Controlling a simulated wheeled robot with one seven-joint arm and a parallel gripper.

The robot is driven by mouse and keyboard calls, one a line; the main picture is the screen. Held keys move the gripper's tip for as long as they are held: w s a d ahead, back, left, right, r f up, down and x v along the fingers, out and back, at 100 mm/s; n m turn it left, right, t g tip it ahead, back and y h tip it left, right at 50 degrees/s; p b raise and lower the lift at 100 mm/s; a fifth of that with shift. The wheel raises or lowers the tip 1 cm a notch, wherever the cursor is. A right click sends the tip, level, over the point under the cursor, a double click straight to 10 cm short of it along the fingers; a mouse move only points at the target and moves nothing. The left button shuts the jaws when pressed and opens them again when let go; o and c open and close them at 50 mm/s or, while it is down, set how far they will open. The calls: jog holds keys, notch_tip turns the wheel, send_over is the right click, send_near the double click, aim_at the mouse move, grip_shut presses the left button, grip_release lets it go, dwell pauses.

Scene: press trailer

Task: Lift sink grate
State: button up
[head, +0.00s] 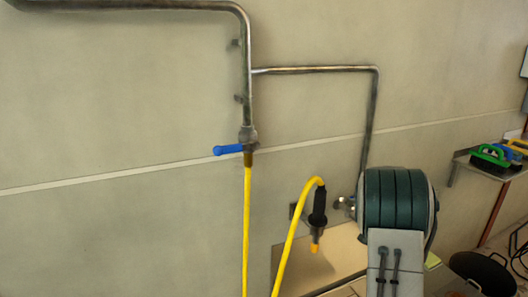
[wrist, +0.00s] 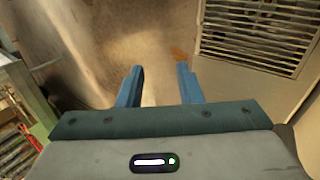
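A slatted metal grate (wrist: 258,30) shows in the upper right of the wrist view, lying flush in a pale beige surface. Its upper edge runs out of the picture. My gripper (wrist: 159,69) has its two blue fingers apart with nothing between them. The fingers are to the left of the grate and below it in the picture, not touching it. In the head view the grate does not show, and my arm hides whatever is behind it at the lower right.
In the head view a pipe (head: 314,70) with a blue valve handle (head: 228,150) runs along the wall. A yellow hose (head: 247,230) and a black spray nozzle (head: 318,207) hang near my arm. A shelf (head: 467,161) with brushes is at right. A worn brown surface (wrist: 110,35) lies beyond my fingers.

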jog(key=s+a+r+n+t+p, duration=0.2)
jog(key=s+a+r+n+p, duration=0.2)
jog(key=a+r, duration=0.3)
jog(key=s+a+r+n+t+y+p, duration=0.1)
jog(key=s+a+r+n+t+p, duration=0.2)
jog(key=s+a+r, duration=0.3)
jog(key=s+a+r+n+t+y+p, duration=0.1)
jog(key=s+a+r+n+t+p, duration=0.2)
jog(key=a+r, duration=0.7)
jog(key=s+a+n+p, duration=0.1)
jog(key=s+n+p, duration=0.1)
jog(key=shift+s+a+n+p, duration=0.35)
jog(key=shift+s+n, duration=0.05)
jog(key=shift+s+a+t, duration=0.2)
jog(key=shift+t, duration=0.1)
jog(key=c, duration=0.3)
jog(key=shift+s, duration=0.1)
grip_shut()
